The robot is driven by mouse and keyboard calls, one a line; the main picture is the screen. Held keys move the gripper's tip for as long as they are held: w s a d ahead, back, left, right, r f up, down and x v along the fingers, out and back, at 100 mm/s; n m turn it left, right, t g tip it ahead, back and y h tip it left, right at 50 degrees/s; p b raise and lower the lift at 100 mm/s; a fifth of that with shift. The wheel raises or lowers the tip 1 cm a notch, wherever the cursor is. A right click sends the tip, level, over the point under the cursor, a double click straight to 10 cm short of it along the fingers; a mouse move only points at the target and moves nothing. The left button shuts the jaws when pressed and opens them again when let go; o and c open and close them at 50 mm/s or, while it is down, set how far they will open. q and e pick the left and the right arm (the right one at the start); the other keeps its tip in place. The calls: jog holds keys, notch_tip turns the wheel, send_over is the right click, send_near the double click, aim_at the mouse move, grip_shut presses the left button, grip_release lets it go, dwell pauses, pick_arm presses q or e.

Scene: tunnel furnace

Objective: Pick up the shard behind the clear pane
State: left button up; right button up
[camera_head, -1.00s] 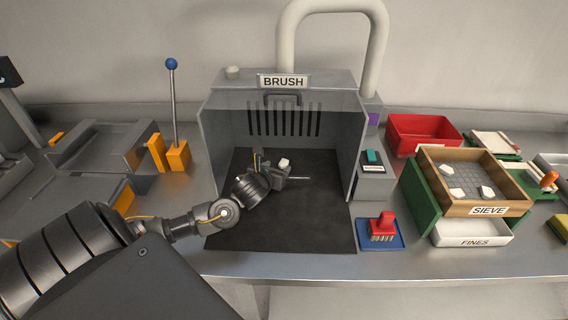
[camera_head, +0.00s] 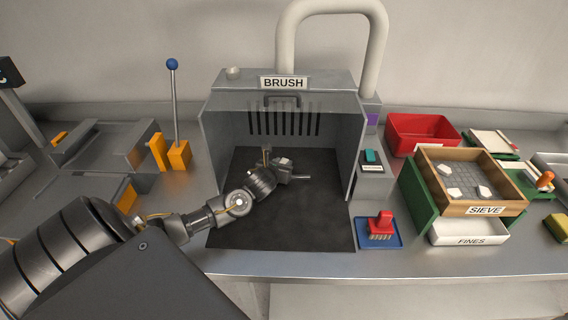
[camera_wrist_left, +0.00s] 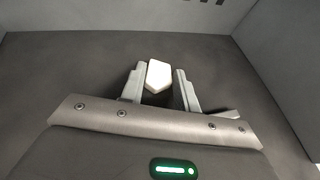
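A white shard (camera_wrist_left: 158,76) lies on the dark floor mat (camera_head: 235,225) inside the grey booth labelled BRUSH. In the left wrist view it sits between the tips of my left gripper (camera_wrist_left: 160,88), with narrow gaps beside it. The two fingers are apart and do not appear closed on it. In the head view my left gripper (camera_head: 288,170) reaches inside the booth and hides most of the shard. A clear pane (camera_head: 225,101) with a dark handle is at the booth's upper front, and my arm passes below it. My right gripper is not in view.
The booth's side walls (camera_head: 352,150) stand on both sides of my arm. A red brush (camera_head: 381,224) is on a blue mat (camera_head: 394,243) at right. Beyond are the SIEVE tray (camera_head: 440,193) with white pieces and a red bin (camera_head: 440,126). A blue-knobbed lever (camera_head: 174,100) stands left.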

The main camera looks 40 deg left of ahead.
pick_arm(q)
jog(key=c, duration=0.4)
jog(key=shift+c, duration=0.2)
jog(key=shift+r+p, duration=0.5)
notch_tip(320, 180, up, 2)
jog(key=shift+r+p, duration=0.2)
jog(key=shift+p, duration=0.9)
jog(key=s+d+r+p, duration=0.8)
jog(key=d+p, duration=0.3)
jog(key=p, duration=0.4)
jog(key=shift+s+r, duration=0.3)
jog(key=shift+r, duration=0.5)
